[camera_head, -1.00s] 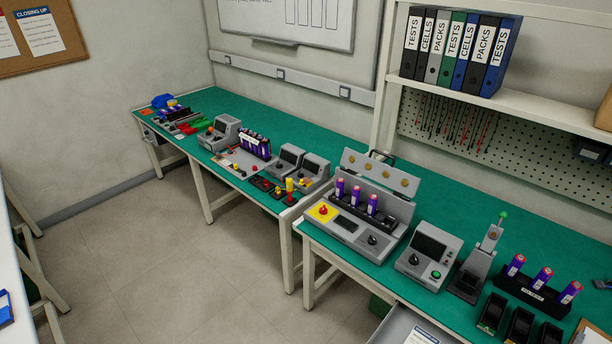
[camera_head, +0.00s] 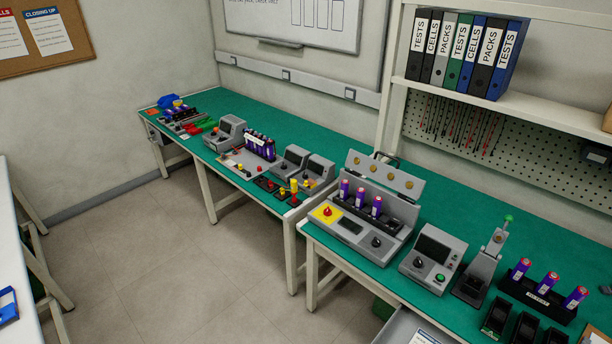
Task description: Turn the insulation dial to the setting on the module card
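Several grey instruments with dials stand on the green workbench (camera_head: 420,218). One grey box (camera_head: 432,256) has a dark screen, a black dial (camera_head: 419,263) and a green button. To its left, a larger tester (camera_head: 362,226) has an open lid, purple cells, a red knob on a yellow plate and a black dial (camera_head: 376,242). Smaller grey instruments (camera_head: 316,174) stand farther left. I cannot tell which dial is the insulation dial, and dial settings are too small to read. No module card can be identified. Neither gripper is in view.
A lever press (camera_head: 478,272), a rack of purple cells (camera_head: 538,298) and black bins (camera_head: 497,316) stand at the right. The floor (camera_head: 190,255) in front is clear. Another table (camera_head: 12,250) edges in at left.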

